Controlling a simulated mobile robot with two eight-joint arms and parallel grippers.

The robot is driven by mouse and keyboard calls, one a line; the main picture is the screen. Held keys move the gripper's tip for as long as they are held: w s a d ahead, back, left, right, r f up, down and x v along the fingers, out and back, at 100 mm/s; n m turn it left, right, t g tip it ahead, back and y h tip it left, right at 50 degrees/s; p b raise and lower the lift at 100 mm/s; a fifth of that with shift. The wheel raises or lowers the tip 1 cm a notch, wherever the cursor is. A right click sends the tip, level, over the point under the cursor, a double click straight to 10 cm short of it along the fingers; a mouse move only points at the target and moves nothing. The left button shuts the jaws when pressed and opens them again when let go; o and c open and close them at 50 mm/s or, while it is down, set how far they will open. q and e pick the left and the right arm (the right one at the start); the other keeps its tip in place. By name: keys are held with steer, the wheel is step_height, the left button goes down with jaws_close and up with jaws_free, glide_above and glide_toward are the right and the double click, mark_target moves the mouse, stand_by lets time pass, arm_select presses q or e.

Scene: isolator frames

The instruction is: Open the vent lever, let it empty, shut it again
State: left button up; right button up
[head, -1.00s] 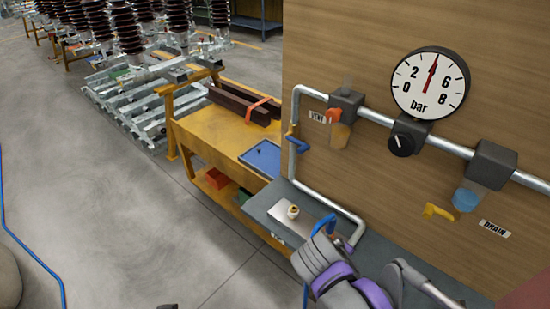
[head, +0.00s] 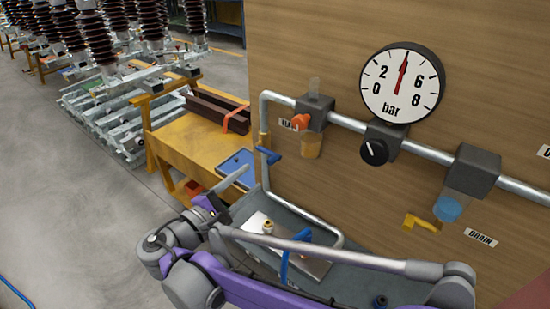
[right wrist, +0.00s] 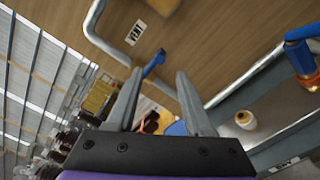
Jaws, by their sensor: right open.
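The blue lever (head: 266,155) sits on the bent pipe at the panel's left edge, below and left of the VENT label (head: 287,124). It slants down to the right in the head view. My right gripper (head: 244,184) is open and empty, below and left of this lever. In the right wrist view the blue lever (right wrist: 153,64) shows just beyond and between the open fingertips (right wrist: 160,74), with no clear contact. The VENT label (right wrist: 135,32) lies above it. The gauge (head: 402,83) needle points near the top of the dial. My left gripper is out of view.
An orange knob (head: 301,121) sits right beside the label. A yellow lever (head: 421,223) hangs by the DRAIN label (head: 481,238). A yellow bench (head: 190,143) stands left.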

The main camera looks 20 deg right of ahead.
mark_target(267, 165)
steer(key=x, duration=0.9)
steer(key=shift+w+d+p, duration=0.15)
steer(key=shift+d+p, duration=0.1)
steer(key=shift+p, duration=0.05)
jaws_close()
stand_by(1.0)
